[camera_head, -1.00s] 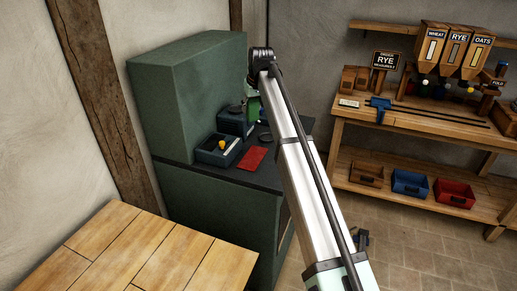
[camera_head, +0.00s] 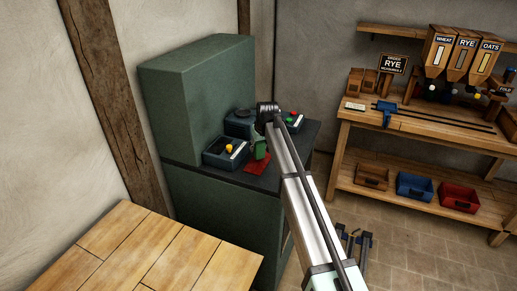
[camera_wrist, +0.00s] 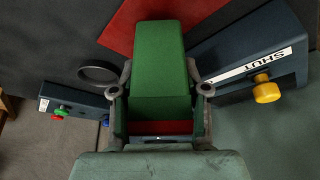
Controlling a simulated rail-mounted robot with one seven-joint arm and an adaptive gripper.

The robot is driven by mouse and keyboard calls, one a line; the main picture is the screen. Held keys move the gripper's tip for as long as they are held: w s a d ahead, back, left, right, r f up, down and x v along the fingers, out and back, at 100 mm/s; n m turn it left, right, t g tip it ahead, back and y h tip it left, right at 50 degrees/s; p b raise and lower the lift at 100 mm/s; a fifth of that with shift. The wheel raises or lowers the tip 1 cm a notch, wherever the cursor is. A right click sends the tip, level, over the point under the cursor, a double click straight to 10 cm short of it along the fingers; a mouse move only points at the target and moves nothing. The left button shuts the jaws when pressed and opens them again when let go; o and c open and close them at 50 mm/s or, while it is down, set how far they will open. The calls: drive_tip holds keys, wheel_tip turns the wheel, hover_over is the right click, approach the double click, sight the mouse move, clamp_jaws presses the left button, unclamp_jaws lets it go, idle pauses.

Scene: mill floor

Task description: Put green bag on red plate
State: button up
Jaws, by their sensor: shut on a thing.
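The green bag (camera_head: 261,150) is held in my gripper (camera_wrist: 162,92); in the wrist view the bag (camera_wrist: 160,58) is a green block between the two fingers. The red plate (camera_head: 256,167) is a flat red sheet on the dark top of the green cabinet. In the head view the bag is over the plate's back part, and my arm covers some of the area. In the wrist view the red plate (camera_wrist: 122,30) shows behind and beside the bag. I cannot tell whether the bag touches the plate.
A dark blue box with a yellow knob (camera_head: 228,149), marked SHUT in the wrist view, stands left of the plate. A box with red and green buttons (camera_head: 293,121) stands behind. A dark ring (camera_wrist: 98,72) lies nearby. The wooden table (camera_head: 150,250) in front is bare.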

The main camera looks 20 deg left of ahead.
drive_tip(key=shift+f, duration=0.95)
drive_tip(key=shift+f, duration=0.15)
drive_tip(key=o, duration=1.3)
drive_tip(key=b+v, duration=0.2)
drive_tip(key=v, duration=1)
drive_tip(key=shift+r+b, duration=0.25)
drive_tip(key=shift+b, duration=0.05)
drive_tip(key=shift+a, duration=0.1)
drive_tip(key=shift+f, duration=0.1)
